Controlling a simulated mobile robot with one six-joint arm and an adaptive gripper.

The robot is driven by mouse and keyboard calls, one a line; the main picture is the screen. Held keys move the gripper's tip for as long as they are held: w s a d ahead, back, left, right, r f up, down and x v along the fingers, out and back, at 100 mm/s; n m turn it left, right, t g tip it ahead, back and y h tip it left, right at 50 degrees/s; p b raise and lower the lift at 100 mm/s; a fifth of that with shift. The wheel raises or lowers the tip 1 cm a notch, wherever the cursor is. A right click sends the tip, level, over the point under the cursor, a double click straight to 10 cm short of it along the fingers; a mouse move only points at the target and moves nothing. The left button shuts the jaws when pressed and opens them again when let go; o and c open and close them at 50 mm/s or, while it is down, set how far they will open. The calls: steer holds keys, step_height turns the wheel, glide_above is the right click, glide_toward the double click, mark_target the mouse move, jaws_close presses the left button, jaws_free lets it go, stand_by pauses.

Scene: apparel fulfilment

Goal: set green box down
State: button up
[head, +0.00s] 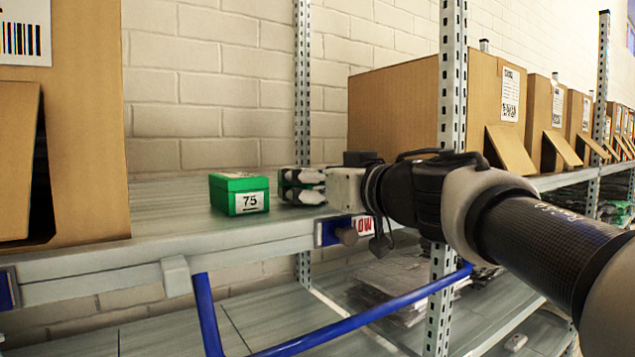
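The green box (238,194) sits upright on the grey metal shelf (170,222), with a white label reading 75 on its front. My gripper (284,186) is just to the right of the box, low over the same shelf, with its fingers pointing left toward it. A small gap shows between the fingertips and the box's right side. The two fingers are apart, with a dark space between them, and nothing shows between them. The box's far side is hidden.
A large cardboard bin (85,120) stands on the shelf left of the box. An upright post (302,90) rises behind my gripper. More cardboard bins (395,110) stand at the right. A blue bar (360,318) crosses below the shelf's front edge. Bare shelf surrounds the box.

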steer(key=v, duration=1)
steer(key=shift+a, duration=0.1)
